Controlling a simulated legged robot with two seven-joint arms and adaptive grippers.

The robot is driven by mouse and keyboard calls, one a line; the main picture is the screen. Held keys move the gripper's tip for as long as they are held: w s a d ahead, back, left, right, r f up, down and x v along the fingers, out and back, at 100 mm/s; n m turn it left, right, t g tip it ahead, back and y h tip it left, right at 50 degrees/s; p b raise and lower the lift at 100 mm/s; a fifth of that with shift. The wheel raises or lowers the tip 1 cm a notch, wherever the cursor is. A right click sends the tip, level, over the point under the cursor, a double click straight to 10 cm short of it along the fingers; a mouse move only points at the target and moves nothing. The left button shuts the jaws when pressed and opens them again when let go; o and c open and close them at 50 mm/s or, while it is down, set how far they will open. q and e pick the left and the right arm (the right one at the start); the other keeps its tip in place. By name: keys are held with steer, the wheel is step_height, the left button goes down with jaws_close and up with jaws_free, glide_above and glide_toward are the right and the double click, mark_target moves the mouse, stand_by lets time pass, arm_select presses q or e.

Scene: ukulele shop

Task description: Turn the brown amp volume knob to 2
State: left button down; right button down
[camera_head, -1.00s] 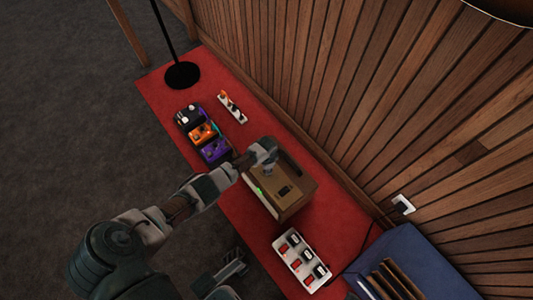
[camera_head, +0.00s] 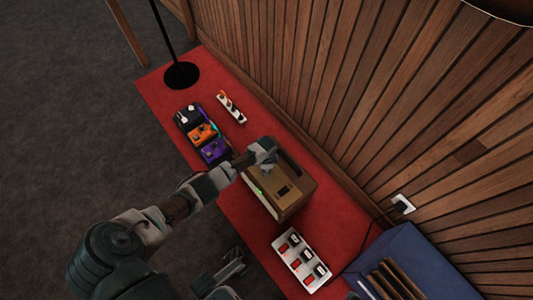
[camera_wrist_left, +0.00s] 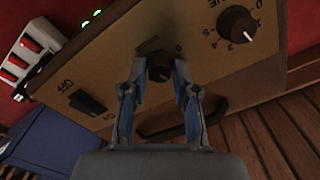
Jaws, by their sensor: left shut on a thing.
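The brown amp (camera_head: 296,205) stands on the red carpet, with a lit green light at its panel edge. My left gripper (camera_head: 264,158) reaches down to the amp's panel. In the left wrist view my left gripper (camera_wrist_left: 160,75) has its two fingers on either side of a dark round knob (camera_wrist_left: 160,66) and is shut on it. The fingers hide most of that knob's scale and its pointer. A second dark knob (camera_wrist_left: 238,24) with a white pointer line and printed numbers is beside it, untouched. A grey gripper-like part, seemingly my right gripper (camera_head: 232,265), shows low in the head view; its jaws are unclear.
Black, orange and purple pedals (camera_head: 202,134) stand left of the amp, and a white strip (camera_head: 231,107) lies behind them. A white box with red and black switches (camera_head: 301,260) is in front. A blue case (camera_head: 415,262) stands right. The wooden wall (camera_head: 370,110) rises behind.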

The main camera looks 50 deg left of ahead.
arm_select(q)
steer(key=shift+s+a+f, duration=0.15)
steer(key=shift+s+f, duration=0.25)
steer(key=shift+s, duration=0.05)
steer(key=c, duration=0.9)
jaws_free()
steer(key=shift+w, duration=0.2)
steer(key=shift+w+r, duration=0.1)
steer(key=shift+r, duration=0.1)
steer(key=shift+w+r, duration=0.1)
steer(key=shift+r, duration=0.25)
step_height(320, 180, up, 11)
